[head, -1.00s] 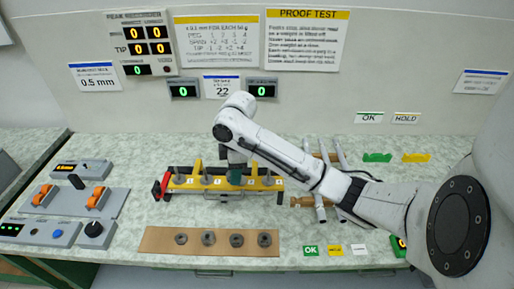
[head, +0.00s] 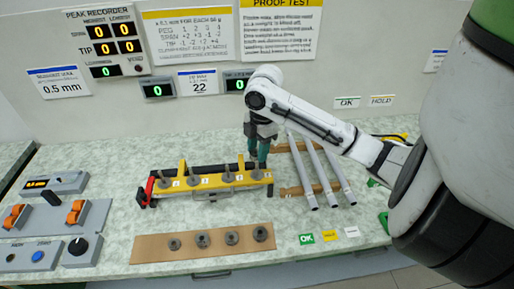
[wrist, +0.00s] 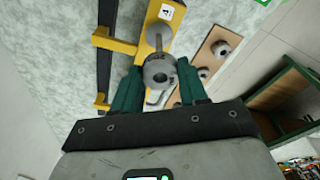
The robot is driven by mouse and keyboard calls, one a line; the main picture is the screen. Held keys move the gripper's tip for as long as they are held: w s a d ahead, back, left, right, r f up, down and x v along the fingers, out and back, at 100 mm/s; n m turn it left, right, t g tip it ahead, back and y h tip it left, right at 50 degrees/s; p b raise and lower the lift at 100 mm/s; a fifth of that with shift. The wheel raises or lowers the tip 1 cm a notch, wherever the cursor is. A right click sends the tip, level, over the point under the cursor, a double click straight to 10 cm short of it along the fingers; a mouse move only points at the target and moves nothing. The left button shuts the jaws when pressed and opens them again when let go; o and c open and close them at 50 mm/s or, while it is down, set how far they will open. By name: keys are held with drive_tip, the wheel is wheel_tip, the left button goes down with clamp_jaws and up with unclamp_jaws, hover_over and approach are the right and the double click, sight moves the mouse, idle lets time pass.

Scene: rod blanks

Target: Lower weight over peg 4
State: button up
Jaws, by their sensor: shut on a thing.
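The yellow fixture (head: 215,182) carries a row of numbered upright pegs; peg 4 (head: 256,175) is at its right end. My gripper (head: 261,158) points down above and slightly behind peg 4. In the wrist view my teal fingers (wrist: 158,88) are shut on a round grey weight (wrist: 159,72) with a central hole. Just beyond the weight shows a grey disc at the peg (wrist: 160,38), close to the fixture's number label (wrist: 171,13). I cannot tell whether the weight is around the peg. In the head view the held weight is not distinct.
A brown mat (head: 146,248) with several weights lies in front of the fixture. Grey rods (head: 318,165) lie on wooden supports to the right, close to my arm. A control panel (head: 50,225) stands at the left. The readouts show 0.

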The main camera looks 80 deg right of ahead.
sight(258, 174)
drive_tip(key=shift+f+b, duration=2.8)
drive_tip(key=shift+f, duration=1)
drive_tip(key=o, duration=1.3)
drive_tip(key=shift+c, duration=0.2)
drive_tip(key=r, duration=0.7)
drive_tip(key=s+d+r, duration=0.1)
drive_tip(key=r, duration=0.2)
drive_tip(key=shift+r, duration=0.4)
